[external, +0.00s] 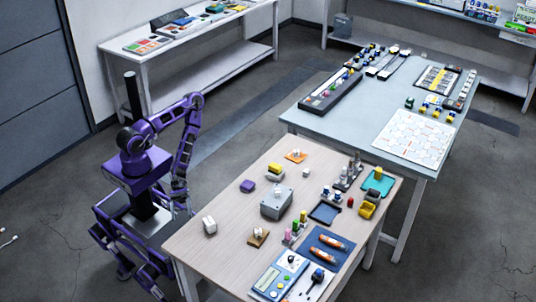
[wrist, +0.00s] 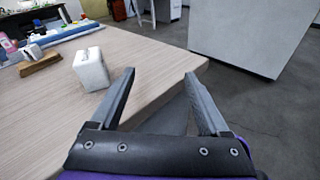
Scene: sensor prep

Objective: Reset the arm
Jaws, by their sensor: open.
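My purple arm hangs folded at the left edge of the wooden-topped table (external: 190,247). My gripper (external: 180,205) points down beside the table edge in the external view. In the wrist view my gripper (wrist: 160,75) is open, with its two grey fingers apart and nothing between them. A white block (wrist: 91,70) stands on the table just left of the fingers, apart from them. It is likely the white block near the table's left edge (external: 209,225) in the external view.
On the table are a grey box (external: 276,204), a purple item (external: 248,186), a wooden block (external: 258,237), a blue tray (external: 325,213) and several small tools. A pale blue table (external: 300,118) stands behind. The floor (external: 60,200) left of me is mostly open.

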